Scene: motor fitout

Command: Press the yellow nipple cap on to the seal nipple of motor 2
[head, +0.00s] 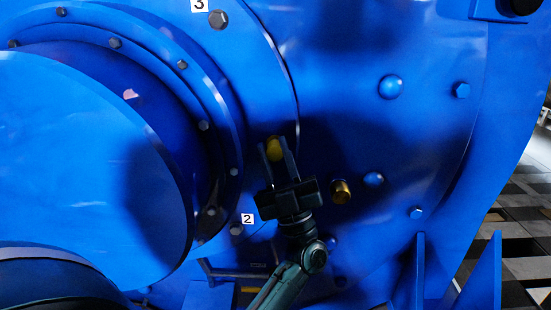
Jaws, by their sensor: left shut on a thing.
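The yellow nipple cap (274,149) is between the fingertips of my left gripper (276,152), in the middle of the head view. The gripper is shut on it and points up at the blue motor (340,90). The cap appears close to the motor's end face; I cannot tell whether it touches it. No seal nipple shows under the cap; if one is there, the cap and fingers hide it. A brass fitting (341,191) sticks out of the face to the right of the gripper. My right gripper is not in view.
A label "2" (247,218) is left of my gripper's wrist, and a label "3" (199,5) is at the top. Several bolt heads (391,87) stand out from the face. A large round blue housing (80,160) bulges at left. Checkered floor (520,215) shows at right.

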